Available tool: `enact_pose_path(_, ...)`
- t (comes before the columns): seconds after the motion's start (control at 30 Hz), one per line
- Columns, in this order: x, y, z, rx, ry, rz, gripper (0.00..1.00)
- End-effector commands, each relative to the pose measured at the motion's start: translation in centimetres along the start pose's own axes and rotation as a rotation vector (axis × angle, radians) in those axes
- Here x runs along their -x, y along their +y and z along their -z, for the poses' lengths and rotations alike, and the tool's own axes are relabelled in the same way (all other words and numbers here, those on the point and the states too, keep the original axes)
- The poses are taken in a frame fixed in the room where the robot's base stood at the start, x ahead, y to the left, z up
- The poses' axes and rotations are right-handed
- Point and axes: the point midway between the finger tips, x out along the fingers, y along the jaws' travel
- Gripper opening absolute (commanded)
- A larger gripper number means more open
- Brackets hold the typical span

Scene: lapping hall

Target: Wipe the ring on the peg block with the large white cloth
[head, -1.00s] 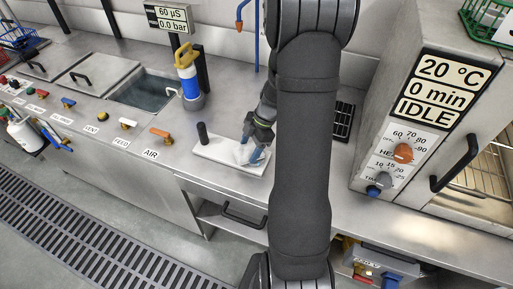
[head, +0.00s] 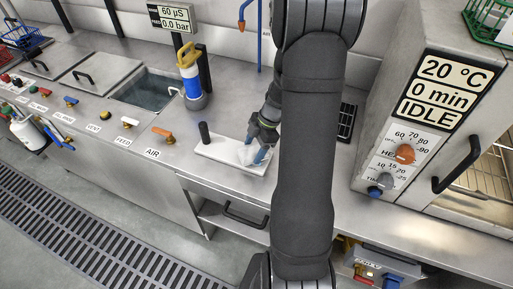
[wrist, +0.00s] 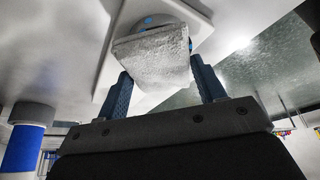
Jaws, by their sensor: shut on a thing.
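The white cloth (wrist: 160,58) is held between the two blue fingers of my gripper (wrist: 166,88) in the wrist view. In the head view the cloth (head: 247,155) is a small pale patch at the right end of the peg block, and my gripper (head: 259,152) reaches down there. The peg block (head: 222,151) is a flat white slab with an upright black peg (head: 204,132) near its left end. A rounded pale piece with blue spots shows just past the cloth in the wrist view; I cannot tell whether it is the ring. Contact under the cloth is hidden.
A yellow-topped bottle (head: 191,78) stands behind, beside a water-filled sink (head: 147,91). An orange AIR valve (head: 164,134) is left of the block. A dark grid (head: 346,121) and the IDLE oven cabinet (head: 430,100) are at the right. My arm hides part of the bench.

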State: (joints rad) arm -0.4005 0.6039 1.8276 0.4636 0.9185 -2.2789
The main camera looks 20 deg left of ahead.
Motion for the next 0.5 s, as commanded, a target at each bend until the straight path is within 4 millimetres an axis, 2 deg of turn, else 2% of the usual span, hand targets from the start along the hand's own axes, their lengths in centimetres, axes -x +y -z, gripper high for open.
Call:
enact_pose_path(0.37,0.9,-2.5,-2.3,-0.002,0.000,0.000,0.42)
enact_pose_path(0.5,0.5,-1.4,-1.2,0.002,0.000,0.002,0.42)
